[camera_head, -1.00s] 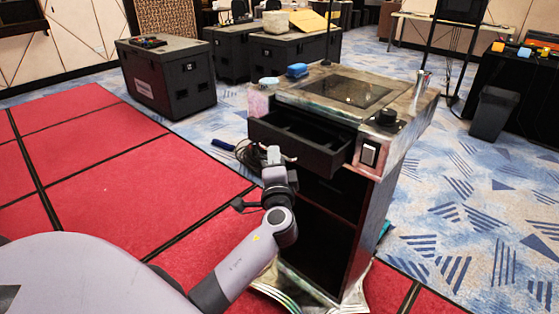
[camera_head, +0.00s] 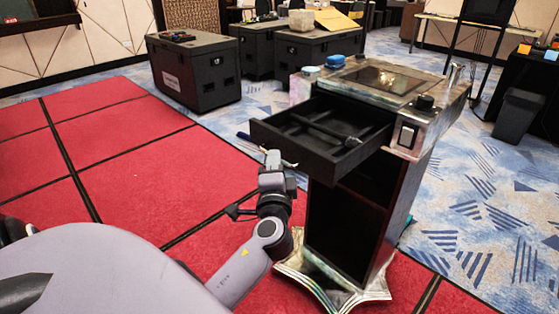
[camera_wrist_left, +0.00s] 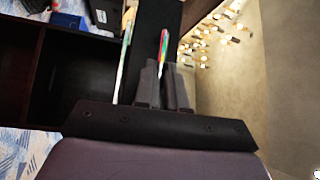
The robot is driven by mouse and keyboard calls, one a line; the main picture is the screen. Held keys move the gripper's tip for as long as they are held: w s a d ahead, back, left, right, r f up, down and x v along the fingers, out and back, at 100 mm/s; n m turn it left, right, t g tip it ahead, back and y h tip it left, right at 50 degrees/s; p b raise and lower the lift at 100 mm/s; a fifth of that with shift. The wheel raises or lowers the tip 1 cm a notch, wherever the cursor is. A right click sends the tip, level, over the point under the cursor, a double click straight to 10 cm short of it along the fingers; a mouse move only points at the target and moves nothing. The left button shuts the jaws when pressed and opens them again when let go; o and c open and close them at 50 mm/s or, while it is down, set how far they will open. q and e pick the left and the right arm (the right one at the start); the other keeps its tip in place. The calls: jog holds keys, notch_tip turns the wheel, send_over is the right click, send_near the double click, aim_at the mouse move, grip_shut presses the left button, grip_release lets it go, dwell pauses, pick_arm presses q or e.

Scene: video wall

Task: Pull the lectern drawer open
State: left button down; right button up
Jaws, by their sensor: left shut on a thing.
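The lectern (camera_head: 352,222) stands upright right of centre in the head view. Its black drawer (camera_head: 349,160) sticks well out of the body toward the left, and its inside shows from above. My left gripper (camera_head: 272,160) is at the drawer's front face. In the left wrist view my left gripper (camera_wrist_left: 164,80) is shut on the drawer handle (camera_wrist_left: 163,46), a thin shiny strip in front of the dark drawer front (camera_wrist_left: 154,22). The fingers hide part of the handle. My right gripper is in neither view.
A long dark bar (camera_head: 318,128) lies in the drawer. Blue items (camera_head: 333,62) sit on the lectern top, and an open shelf lies below the drawer. Black cases (camera_head: 193,72) stand behind. A bin (camera_head: 519,115) stands at right. Red mats (camera_head: 130,150) lie clear at left.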

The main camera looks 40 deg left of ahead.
pick_arm(q)
jog(key=shift+s, duration=0.55)
jog(key=c, duration=1.2)
grip_release()
jog(key=r+b+v, duration=0.1)
jog(key=v, duration=0.6)
jog(key=shift+f+b, duration=0.4)
jog(key=shift+f, duration=0.1)
